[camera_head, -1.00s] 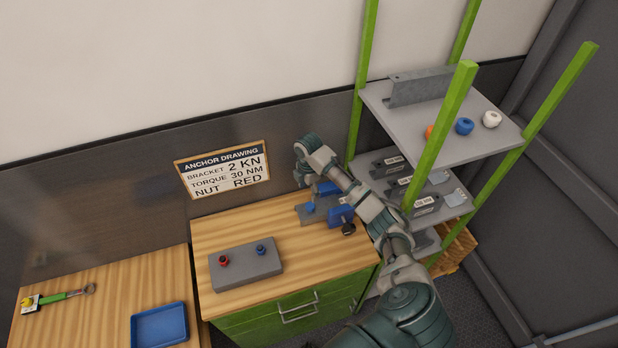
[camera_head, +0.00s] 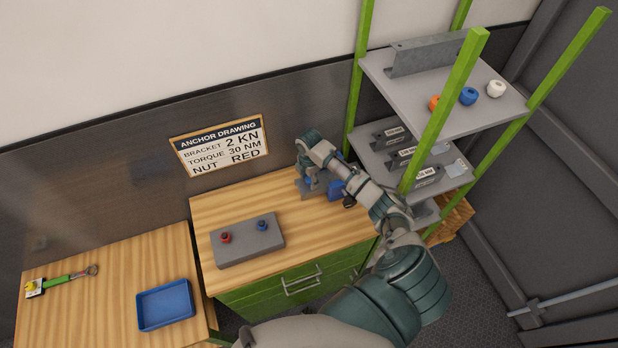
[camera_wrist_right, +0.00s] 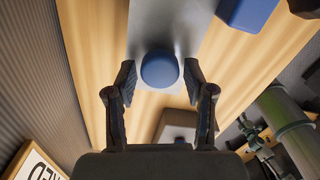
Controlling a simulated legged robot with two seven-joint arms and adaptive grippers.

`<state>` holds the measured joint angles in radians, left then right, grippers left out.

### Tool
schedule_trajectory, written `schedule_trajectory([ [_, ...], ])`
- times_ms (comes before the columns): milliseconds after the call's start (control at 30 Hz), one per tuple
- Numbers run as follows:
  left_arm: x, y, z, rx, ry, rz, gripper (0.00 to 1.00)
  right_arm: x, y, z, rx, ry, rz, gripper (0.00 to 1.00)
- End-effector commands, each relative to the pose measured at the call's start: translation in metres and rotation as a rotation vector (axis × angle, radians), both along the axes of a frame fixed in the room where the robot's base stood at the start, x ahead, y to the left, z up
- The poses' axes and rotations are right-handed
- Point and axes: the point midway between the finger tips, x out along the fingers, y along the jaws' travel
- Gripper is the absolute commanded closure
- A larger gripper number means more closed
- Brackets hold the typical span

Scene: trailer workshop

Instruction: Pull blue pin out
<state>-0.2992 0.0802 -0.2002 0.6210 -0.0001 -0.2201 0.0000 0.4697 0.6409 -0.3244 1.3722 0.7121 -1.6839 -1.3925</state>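The blue pin shows in the right wrist view as a round blue head (camera_wrist_right: 160,69) on a grey metal plate (camera_wrist_right: 158,22). My right gripper (camera_wrist_right: 160,76) is open, with one dark finger on each side of the head. My left gripper is not in view.
A grey block (camera_head: 232,253) with a red button (camera_head: 225,237) and a blue button (camera_head: 262,225) lies on the wooden bench (camera_head: 212,209). A green-posted shelf (camera_head: 389,76) stands close on the right. A blue tray (camera_head: 166,304) lies on the left table.

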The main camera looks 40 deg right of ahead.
Motion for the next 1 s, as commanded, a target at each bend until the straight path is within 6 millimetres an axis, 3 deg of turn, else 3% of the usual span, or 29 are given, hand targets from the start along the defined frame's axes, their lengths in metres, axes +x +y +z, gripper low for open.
schedule_trajectory([
  [33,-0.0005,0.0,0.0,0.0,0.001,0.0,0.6,0.0003,-0.0001,-0.0002,0.0,0.0,0.0,0.68],
  [167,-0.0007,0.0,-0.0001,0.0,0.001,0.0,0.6,0.0005,-0.0007,-0.0004,0.001,0.0,0.0,0.97],
  [200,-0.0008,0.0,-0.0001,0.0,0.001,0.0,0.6,0.0006,-0.0007,-0.0004,0.001,0.0,0.0,0.97],
  [233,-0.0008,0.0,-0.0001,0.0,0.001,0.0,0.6,0.0006,-0.0007,-0.0004,0.001,0.0,0.0,0.7],
  [367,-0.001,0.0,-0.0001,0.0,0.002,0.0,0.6,0.0007,-0.0009,-0.0004,0.0,0.0,-0.001,1.0],
  [1000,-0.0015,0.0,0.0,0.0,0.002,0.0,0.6,0.0008,-0.0021,0.0072,-0.002,-0.003,-0.002,1.0],
])
